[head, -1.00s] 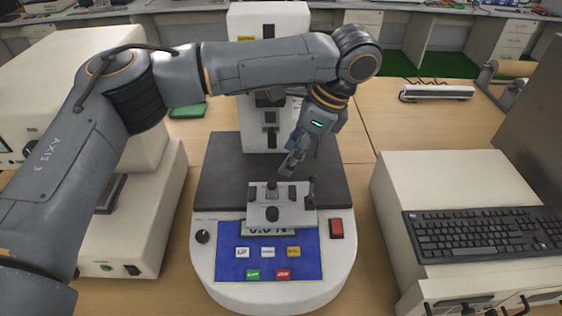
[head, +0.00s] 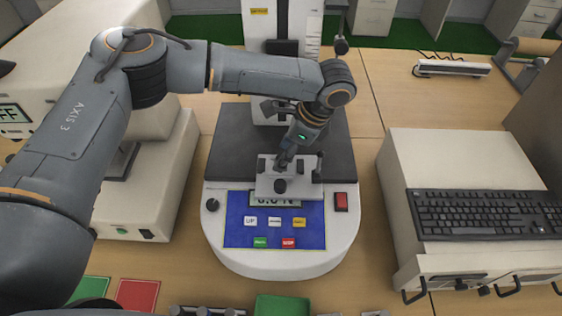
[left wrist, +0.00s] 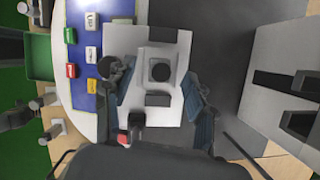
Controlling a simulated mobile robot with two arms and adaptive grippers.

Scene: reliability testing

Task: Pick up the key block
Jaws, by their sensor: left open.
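A white fixture plate (head: 290,187) sits on the front of the test machine, with dark fittings on it. In the left wrist view the left gripper (left wrist: 160,80) is open, one finger on each side of the block, with nothing held. Whether the fingers touch the plate is unclear. My right gripper is not visible.
The machine's blue button panel (head: 275,222) is in front of the plate. A white box with a keyboard (head: 490,213) stands at right. Red (head: 137,295) and green (head: 90,290) squares and a green tray (head: 282,305) lie at the near edge.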

